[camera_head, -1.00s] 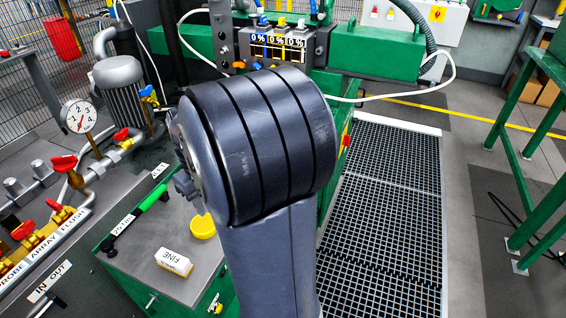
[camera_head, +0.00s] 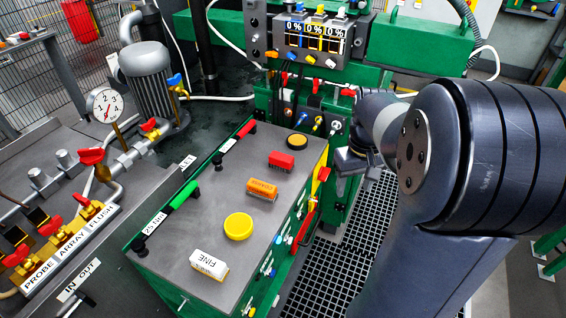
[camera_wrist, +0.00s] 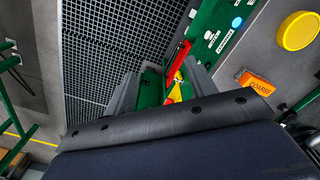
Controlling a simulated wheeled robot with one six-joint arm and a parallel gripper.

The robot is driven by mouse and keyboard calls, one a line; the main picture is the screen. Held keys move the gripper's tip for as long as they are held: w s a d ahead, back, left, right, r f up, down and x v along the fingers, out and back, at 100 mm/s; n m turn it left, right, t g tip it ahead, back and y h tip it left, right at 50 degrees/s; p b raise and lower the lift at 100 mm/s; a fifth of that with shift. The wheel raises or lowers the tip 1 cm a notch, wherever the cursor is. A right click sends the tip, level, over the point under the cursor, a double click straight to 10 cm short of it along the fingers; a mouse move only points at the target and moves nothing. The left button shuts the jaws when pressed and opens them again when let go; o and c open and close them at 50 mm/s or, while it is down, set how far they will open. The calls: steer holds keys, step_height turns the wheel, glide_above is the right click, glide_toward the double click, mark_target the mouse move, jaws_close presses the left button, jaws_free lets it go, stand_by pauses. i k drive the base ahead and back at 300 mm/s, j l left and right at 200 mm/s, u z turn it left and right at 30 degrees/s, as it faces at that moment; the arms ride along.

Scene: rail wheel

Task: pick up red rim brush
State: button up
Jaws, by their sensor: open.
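I cannot pick out the red brush there; the gripper body covers the lower part.
A yellow round lid (camera_head: 238,226) and a white FINE block (camera_head: 208,265) also lie on the cart top. A green-handled tool (camera_head: 184,195) lies along its left edge. A panel with percent displays (camera_head: 312,40) stands behind. Dark floor grating (camera_head: 320,285) runs right of the cart.

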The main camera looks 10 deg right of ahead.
mark_target(278, 161)
steer(key=u, duration=3.6)
steer(key=z, duration=3.55)
steer(key=i+l+u, duration=0.45)
steer(key=l, duration=0.15)
steer(key=i+l+u, duration=0.1)
steer(key=l+u, duration=0.15)
steer(key=i+l+u, duration=0.1)
steer(key=l+u, duration=0.15)
steer(key=l, duration=0.2)
